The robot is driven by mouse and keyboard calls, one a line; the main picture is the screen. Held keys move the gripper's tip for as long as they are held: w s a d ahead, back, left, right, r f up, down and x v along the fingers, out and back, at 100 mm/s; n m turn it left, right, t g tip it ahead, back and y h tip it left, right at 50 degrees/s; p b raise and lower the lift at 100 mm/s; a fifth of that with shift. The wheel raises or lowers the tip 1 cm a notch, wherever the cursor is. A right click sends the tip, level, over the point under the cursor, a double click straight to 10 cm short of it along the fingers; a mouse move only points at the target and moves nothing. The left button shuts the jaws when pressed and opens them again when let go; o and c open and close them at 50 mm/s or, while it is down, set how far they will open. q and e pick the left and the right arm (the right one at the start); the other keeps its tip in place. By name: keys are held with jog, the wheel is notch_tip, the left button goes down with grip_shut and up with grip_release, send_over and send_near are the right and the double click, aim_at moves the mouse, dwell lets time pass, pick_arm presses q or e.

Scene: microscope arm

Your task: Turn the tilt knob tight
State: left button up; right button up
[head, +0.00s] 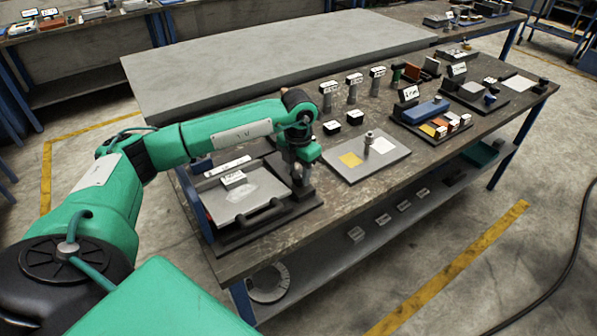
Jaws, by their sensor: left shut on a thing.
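My left gripper (301,176) points down at the right end of a low dark fixture on the bench. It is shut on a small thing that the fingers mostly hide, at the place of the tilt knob. A dark upright post (302,191) stands on the fixture's base right under the fingers. The fixture has a grey plate (262,194) and a black bar handle (262,214) along its front. I cannot tell the knob's angle or how tight it sits. My right gripper is not in view.
A grey board (399,162) with a yellow square and a short metal post lies just right of the fixture. Several labelled cylinders (352,92) stand behind it. A blue block (426,111) sits farther right. The bench (245,262) has its front edge close by.

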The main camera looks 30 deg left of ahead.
aim_at(299, 174)
pick_arm(q)
jog(key=o, duration=1)
notch_tip(299, 174, up, 14)
jog(key=shift+f+b, duration=0.1)
jog(key=shift+b, duration=0.5)
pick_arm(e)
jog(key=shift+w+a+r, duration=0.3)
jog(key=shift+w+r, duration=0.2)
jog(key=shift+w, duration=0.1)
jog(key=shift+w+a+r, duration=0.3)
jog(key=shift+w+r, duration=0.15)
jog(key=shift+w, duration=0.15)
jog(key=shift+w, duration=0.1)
